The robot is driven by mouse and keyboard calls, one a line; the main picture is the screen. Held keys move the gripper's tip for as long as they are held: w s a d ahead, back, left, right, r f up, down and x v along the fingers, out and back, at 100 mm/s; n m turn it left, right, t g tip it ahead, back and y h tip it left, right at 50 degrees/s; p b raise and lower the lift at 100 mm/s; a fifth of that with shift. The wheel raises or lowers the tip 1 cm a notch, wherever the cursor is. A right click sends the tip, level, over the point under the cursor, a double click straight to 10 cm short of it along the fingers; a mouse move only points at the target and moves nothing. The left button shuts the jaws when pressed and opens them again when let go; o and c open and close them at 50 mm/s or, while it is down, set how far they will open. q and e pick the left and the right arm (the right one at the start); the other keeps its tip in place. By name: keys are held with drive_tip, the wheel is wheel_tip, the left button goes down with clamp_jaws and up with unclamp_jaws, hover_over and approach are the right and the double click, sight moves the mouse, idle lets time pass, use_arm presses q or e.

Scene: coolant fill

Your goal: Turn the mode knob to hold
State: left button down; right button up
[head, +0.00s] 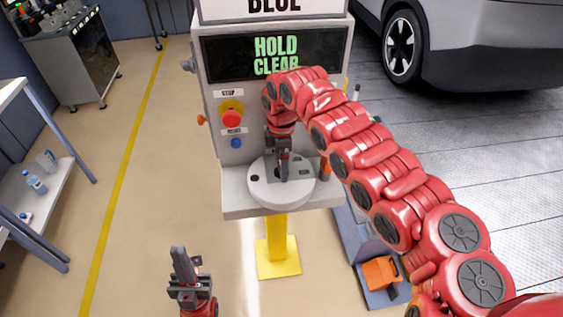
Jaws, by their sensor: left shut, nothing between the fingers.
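The machine's panel (214,98) stands in front of me, and its display (225,60) reads "HOLD CLEAR" in green. I cannot make out a knob marked as mode; my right arm covers part of the panel. My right gripper (283,172) points down over the round white disc (263,193) on the machine's ledge. Whether it grips anything there I cannot tell. My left gripper (180,258) is shut and empty, low in the picture, fingers up, apart from the machine.
A red stop button (232,118) on yellow and a blue reset button (236,143) sit on the panel's left. The yellow post foot (278,258) is below. A shelf with bottles (36,182) stands left, a car (490,45) back right. An orange object (380,272) lies lower right.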

wheel_tip(320, 180, up, 17)
drive_tip(key=p, duration=0.2)
drive_tip(key=shift+r, duration=0.2)
drive_tip(key=shift+f, duration=0.1)
idle(0.4)
